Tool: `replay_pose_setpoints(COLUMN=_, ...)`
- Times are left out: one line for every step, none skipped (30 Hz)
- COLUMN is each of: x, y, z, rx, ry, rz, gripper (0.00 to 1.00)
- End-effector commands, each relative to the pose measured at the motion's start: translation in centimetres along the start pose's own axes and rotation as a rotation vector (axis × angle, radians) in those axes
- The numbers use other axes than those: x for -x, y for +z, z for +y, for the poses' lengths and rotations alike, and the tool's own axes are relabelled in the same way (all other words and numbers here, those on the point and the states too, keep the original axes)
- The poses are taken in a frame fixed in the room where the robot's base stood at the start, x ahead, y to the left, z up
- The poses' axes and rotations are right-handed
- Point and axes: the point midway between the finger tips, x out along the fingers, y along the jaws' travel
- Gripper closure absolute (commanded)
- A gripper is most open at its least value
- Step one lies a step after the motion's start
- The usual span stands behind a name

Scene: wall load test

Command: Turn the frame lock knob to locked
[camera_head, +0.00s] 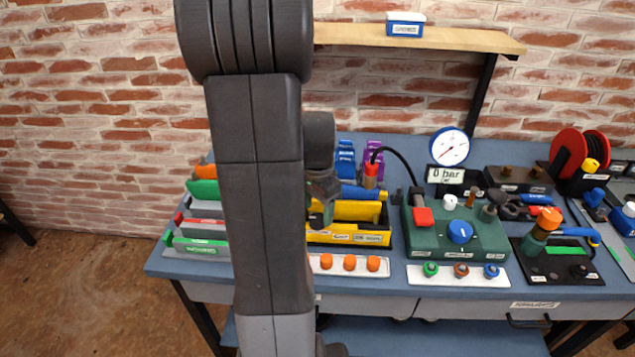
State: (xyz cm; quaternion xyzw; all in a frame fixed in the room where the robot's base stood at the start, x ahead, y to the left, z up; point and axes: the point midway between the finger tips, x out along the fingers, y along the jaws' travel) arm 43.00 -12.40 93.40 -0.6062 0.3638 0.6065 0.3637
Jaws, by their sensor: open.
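A green test unit (425,243) stands on the blue bench right of my arm. It carries a round blue knob (460,231) with a white pointer line, a red block, a white cap and a dark grey fitting. The labels are too small to read, so I cannot tell which control is the frame lock knob. My gripper (326,207) is partly hidden behind my arm, near the yellow tray, left of the green unit. It is open and touches neither the unit nor the blue knob.
A gauge (449,148) reading "0 bar" stands behind the unit, with a black hose beside it. A yellow tray (346,239) is at left. Strips with orange knobs (349,263) and coloured fittings (461,270) lie in front. A black plate (558,264) with an orange-topped fitting stands right.

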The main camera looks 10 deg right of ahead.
Motion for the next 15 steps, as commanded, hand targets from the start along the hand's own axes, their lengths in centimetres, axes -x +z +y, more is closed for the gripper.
replay_pose_setpoints(x=1.4, y=-0.1, z=-0.1, rx=0.000, ry=-0.006, rz=0.005, gripper=0.41)
replay_pose_setpoints(x=2.1, y=-0.1, z=-0.1, rx=0.000, ry=-0.006, rz=0.005, gripper=0.41)
replay_pose_setpoints(x=3.1, y=-0.1, z=-0.1, rx=0.000, ry=-0.006, rz=0.004, gripper=0.41)
replay_pose_setpoints(x=3.8, y=-0.1, z=-0.1, rx=0.000, ry=-0.007, rz=0.005, gripper=0.41)
replay_pose_setpoints(x=4.5, y=-0.1, z=-0.1, rx=0.000, ry=-0.007, rz=0.005, gripper=0.41)
replay_pose_setpoints(x=5.4, y=-0.1, z=-0.1, rx=0.000, ry=-0.005, rz=0.004, gripper=0.41)
replay_pose_setpoints(x=6.1, y=-0.1, z=-0.1, rx=0.000, ry=-0.006, rz=0.005, gripper=0.41)
replay_pose_setpoints(x=6.7, y=-0.1, z=-0.1, rx=0.000, ry=-0.006, rz=0.004, gripper=0.41)
replay_pose_setpoints(x=7.5, y=-0.1, z=-0.1, rx=0.000, ry=-0.004, rz=0.003, gripper=0.41)
replay_pose_setpoints(x=8.1, y=-0.1, z=-0.1, rx=0.000, ry=-0.005, rz=0.004, gripper=0.41)
replay_pose_setpoints(x=8.6, y=-0.1, z=-0.1, rx=0.000, ry=-0.005, rz=0.004, gripper=0.41)
replay_pose_setpoints(x=9.1, y=-0.1, z=-0.1, rx=0.000, ry=-0.003, rz=0.003, gripper=0.41)
replay_pose_setpoints(x=9.5, y=-0.1, z=-0.1, rx=0.000, ry=-0.003, rz=0.002, gripper=0.41)
replay_pose_setpoints(x=9.9, y=-0.1, z=-0.1, rx=0.000, ry=-0.004, rz=0.003, gripper=0.41)
replay_pose_setpoints(x=10.3, y=-0.1, z=-0.1, rx=0.000, ry=-0.003, rz=0.002, gripper=0.41)
